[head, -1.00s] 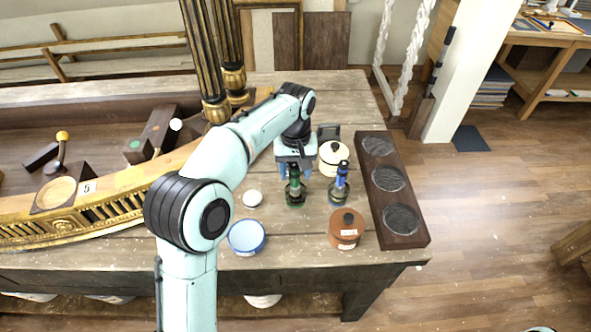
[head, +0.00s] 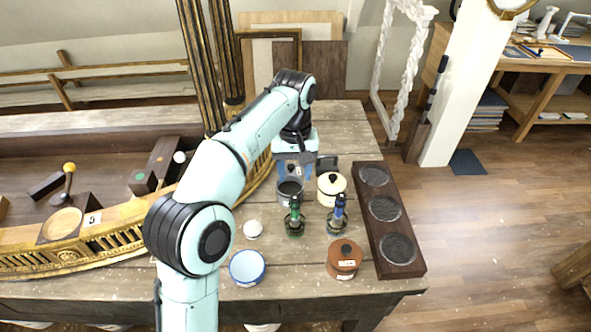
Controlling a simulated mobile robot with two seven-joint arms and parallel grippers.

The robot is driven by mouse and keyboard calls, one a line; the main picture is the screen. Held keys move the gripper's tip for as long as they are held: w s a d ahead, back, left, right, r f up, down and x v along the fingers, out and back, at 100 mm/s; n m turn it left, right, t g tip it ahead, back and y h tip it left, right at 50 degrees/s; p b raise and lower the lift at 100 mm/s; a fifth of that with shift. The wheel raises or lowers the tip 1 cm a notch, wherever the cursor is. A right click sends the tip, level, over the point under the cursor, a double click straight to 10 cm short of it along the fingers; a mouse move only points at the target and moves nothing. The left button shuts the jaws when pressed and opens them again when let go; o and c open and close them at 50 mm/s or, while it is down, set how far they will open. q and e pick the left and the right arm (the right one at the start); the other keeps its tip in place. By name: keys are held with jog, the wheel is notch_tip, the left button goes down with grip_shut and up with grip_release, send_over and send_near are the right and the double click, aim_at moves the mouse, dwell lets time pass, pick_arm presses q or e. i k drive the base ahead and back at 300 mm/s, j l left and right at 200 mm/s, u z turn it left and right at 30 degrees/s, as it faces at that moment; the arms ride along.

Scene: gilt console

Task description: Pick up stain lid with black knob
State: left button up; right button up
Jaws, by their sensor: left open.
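A cream pot (head: 331,195) stands at the table's middle right, its cream lid with a black knob (head: 332,179) on top. A brown pot (head: 343,270) nearer the front has a brown lid with a dark knob (head: 345,250). A grey pot (head: 290,194) with a dark top stands left of the cream pot; I cannot tell whether it is open or lidded. My left gripper (head: 295,171) is open, its fingers apart just above and behind the grey pot, left of the cream lid. Nothing shows between the fingers. My right gripper is not in view.
A green bottle (head: 294,220) and a blue bottle (head: 338,215) stand in front of the pots. A dark board with round recesses (head: 409,262) lies at right. A blue-rimmed bowl (head: 247,267) and a white ball (head: 253,229) are at left, beside the gilded ship-like piece (head: 125,218).

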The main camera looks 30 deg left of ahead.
aim_at(291, 169)
jog(key=k, duration=1)
